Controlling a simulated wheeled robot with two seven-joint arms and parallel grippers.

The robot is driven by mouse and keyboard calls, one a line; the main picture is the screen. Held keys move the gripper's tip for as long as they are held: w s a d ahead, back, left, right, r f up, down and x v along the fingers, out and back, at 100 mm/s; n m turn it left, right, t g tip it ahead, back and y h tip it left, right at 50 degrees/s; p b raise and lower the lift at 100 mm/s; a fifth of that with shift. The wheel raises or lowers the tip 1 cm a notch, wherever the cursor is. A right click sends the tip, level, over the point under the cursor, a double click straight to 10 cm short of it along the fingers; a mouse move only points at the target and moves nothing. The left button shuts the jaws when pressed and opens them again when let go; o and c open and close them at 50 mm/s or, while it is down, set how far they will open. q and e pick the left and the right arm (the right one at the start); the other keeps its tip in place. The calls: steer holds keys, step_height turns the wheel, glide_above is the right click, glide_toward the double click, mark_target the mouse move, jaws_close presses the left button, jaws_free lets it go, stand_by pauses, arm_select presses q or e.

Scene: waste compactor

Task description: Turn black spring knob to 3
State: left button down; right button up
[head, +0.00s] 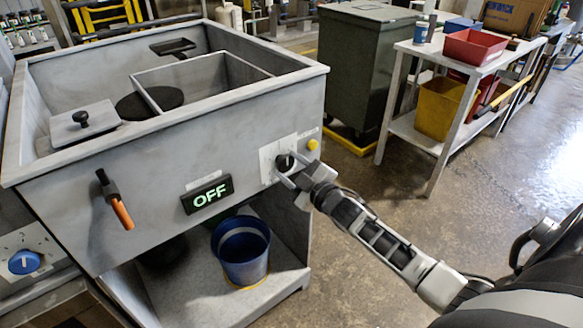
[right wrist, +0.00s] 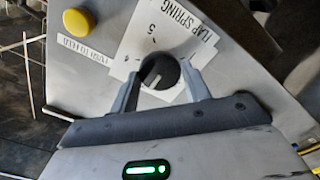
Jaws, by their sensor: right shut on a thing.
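The black spring knob (head: 284,162) sits on a white dial plate (head: 267,160) at the right end of the compactor's front panel. In the right wrist view the black knob (right wrist: 159,72) shows a light pointer line; the plate carries a "5" and lettering that reads in part "LAP SPRING". My right gripper (head: 287,172) reaches the knob from the lower right. Its two fingers (right wrist: 160,80) stand on either side of the knob and are shut on it. My left gripper is out of view.
A yellow button (head: 312,144) is close beside the knob. A display (head: 207,194) reads "OFF". An orange-handled lever (head: 121,212) sticks out at the left of the panel. A blue bucket (head: 241,250) stands below. Open floor lies to the right.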

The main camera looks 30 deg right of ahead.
steer(key=o, duration=1)
steer(key=s, duration=0.5)
steer(key=s+d, duration=0.1)
steer(key=s, duration=1)
steer(key=shift+d, duration=0.15)
steer(key=s+a+f+m+g, duration=0.2)
steer(key=s+a+f, duration=0.1)
steer(key=a, duration=0.4)
steer(key=s+a+f+m+g+y, duration=0.1)
steer(key=s+a+f+m+g, duration=0.1)
steer(key=a, duration=0.5)
steer(key=s+a+f+m+g, duration=0.3)
steer(key=s+a+f, duration=0.1)
steer(key=a, duration=0.3)
steer(key=shift+s+a+f+g+y, duration=0.1)
steer(key=shift+f+g+y, duration=0.1)
steer(key=shift+f, duration=0.25)
steer(key=shift+s+f+g+y, duration=0.1)
steer(key=shift+f+y, duration=0.1)
steer(key=shift+f, duration=0.25)
